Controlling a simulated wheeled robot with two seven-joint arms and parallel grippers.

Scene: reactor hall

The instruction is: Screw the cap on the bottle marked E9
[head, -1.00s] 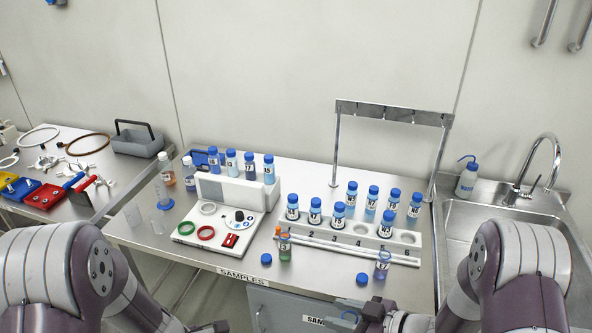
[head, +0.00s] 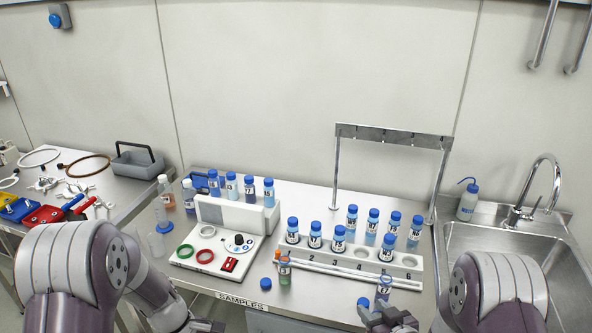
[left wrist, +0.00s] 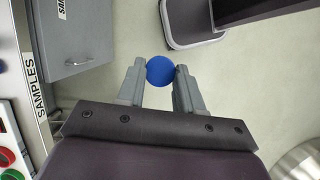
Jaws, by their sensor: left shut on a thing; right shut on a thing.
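An open-topped bottle (head: 384,288) with bluish contents stands upright near the bench's front edge in the head view. Its small label looks like E7, but I cannot read it surely. My right gripper (head: 386,312) is at the lower part of this bottle, shut on it, partly hiding its base. My left gripper (left wrist: 160,78) is shut on a round blue cap (left wrist: 160,71), held over the floor in front of the bench. In the head view only part of my left gripper (head: 206,325) shows at the bottom edge, and its cap is not visible.
A numbered white rack (head: 408,273) with several capped bottles stands behind. A white device (head: 225,250) is left, a sink (head: 490,240) right.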

